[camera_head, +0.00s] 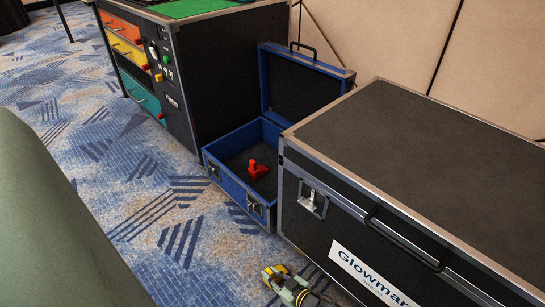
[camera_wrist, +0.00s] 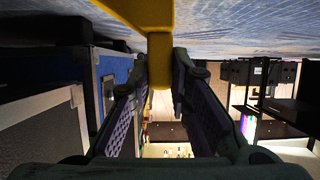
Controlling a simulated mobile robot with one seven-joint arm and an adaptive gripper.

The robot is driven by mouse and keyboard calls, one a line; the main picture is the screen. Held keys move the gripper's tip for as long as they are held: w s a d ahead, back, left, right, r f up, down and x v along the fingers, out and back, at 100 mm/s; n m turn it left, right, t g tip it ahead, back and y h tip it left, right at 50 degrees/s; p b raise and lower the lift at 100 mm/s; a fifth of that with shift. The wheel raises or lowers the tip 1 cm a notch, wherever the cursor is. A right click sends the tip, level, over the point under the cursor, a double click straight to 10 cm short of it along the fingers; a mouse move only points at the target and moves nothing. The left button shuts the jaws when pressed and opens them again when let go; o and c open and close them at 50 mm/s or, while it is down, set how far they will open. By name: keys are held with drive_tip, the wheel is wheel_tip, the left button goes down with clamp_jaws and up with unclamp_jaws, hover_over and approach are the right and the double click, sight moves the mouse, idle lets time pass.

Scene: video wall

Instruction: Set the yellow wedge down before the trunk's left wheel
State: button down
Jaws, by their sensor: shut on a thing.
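The yellow wedge (camera_wrist: 140,12) is at the top of the wrist view, with its stem between my fingers. My gripper (camera_wrist: 162,72) is shut on that stem. In the head view my gripper (camera_head: 279,279) is low at the bottom edge, and a small patch of yellow shows at its tip. The trunk (camera_head: 400,160) is the large black case with metal edges and a white "Glowmar" label, on the right. The gripper is in front of the trunk's left front part, close to the carpet. The trunk's wheels are out of sight, so the wedge's distance to the left wheel cannot be told.
An open blue case (camera_head: 232,180) with a red piece (camera_head: 257,169) inside stands left of the trunk. A black cabinet (camera_head: 225,85) with coloured drawers stands behind it. Patterned carpet (camera_head: 120,190) is clear at the left. A padded wall (camera_head: 410,45) closes the back.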

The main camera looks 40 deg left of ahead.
drive_tip(key=shift+f, duration=0.3)
drive_tip(key=shift+f, duration=0.15)
drive_tip(key=c, duration=1.5)
unclamp_jaws()
drive_tip(key=shift+r, duration=0.2)
drive_tip(key=p+v, duration=0.2)
drive_tip(key=v, duration=1)
drive_tip(key=shift+f, duration=0.1)
